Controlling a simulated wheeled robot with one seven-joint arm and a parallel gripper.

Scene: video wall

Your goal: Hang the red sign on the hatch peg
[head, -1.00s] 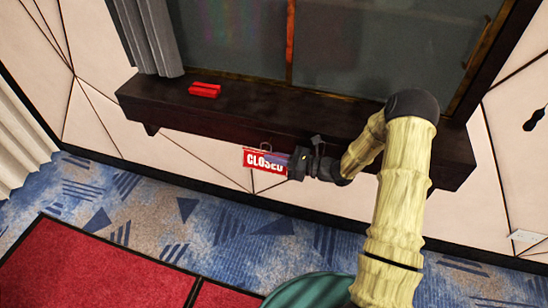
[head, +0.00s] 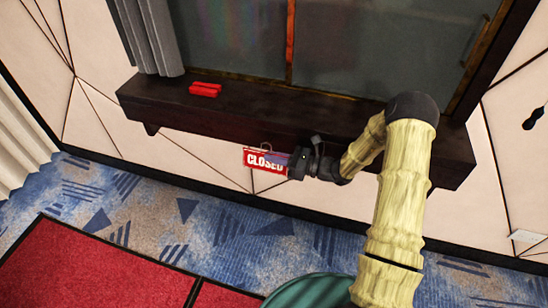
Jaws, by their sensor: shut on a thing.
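The red sign (head: 256,159) with white "CLOSED" lettering is held out to the left of my gripper (head: 286,163), in front of the pale wall just below the dark ledge. My gripper is shut on the sign's right end, covering part of the last letters. The sign is close to level, its right end slightly lower. A thin wire loop (head: 266,147) stands up from its top edge, with no peg visibly in it. I cannot make out the hatch peg in this view.
A dark wooden ledge (head: 165,104) runs under the framed window (head: 375,45). A small red object (head: 205,90) lies on its left part. A grey curtain (head: 150,38) hangs at the left. Blue patterned carpet (head: 225,215) and a red mat (head: 90,265) lie below.

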